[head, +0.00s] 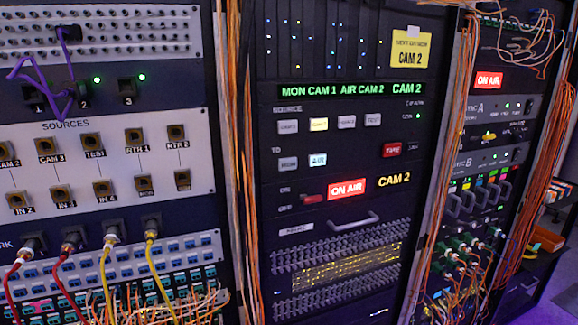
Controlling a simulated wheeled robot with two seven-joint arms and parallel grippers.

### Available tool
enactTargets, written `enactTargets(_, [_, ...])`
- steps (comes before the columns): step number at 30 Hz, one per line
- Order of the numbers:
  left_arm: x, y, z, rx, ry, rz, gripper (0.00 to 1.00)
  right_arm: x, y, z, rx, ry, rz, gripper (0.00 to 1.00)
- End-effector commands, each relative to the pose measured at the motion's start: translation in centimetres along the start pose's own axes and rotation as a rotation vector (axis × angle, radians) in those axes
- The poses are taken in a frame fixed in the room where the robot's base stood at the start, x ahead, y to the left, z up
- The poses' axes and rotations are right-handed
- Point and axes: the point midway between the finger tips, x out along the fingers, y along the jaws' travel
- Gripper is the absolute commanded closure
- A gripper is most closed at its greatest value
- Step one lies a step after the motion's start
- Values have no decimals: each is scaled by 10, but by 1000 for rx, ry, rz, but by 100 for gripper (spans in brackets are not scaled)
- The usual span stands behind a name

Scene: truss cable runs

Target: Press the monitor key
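The monitor key (287,163) is a pale, unlit square key with a small, hard-to-read label. It sits at the left of the TO row on the middle rack's switching panel. The AIR key (318,160) beside it glows light blue. Above is the SOURCE row, where the second key (318,124) glows yellow and the other keys are pale. A red TAKE key (391,149) is at the right. The green readout (332,90) reads MON CAM 1 AIR CAM 2, then CAM 2. Neither of my grippers is in view.
A red lever (313,199) and a lit ON AIR sign (347,188) are below the keys. A yellow CAM 2 card (411,52) is above. Orange cable bundles run down both sides of the middle rack. A handle (353,220) sticks out lower down. The panel face around the keys is clear.

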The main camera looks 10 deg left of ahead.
Motion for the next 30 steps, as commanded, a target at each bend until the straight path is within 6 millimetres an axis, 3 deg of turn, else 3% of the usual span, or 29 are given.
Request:
enactTargets(1, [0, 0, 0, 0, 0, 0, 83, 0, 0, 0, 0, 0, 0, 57])
enactTargets(5, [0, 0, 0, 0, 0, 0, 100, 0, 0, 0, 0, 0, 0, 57])
enactTargets(30, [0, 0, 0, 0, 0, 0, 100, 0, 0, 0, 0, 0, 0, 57])
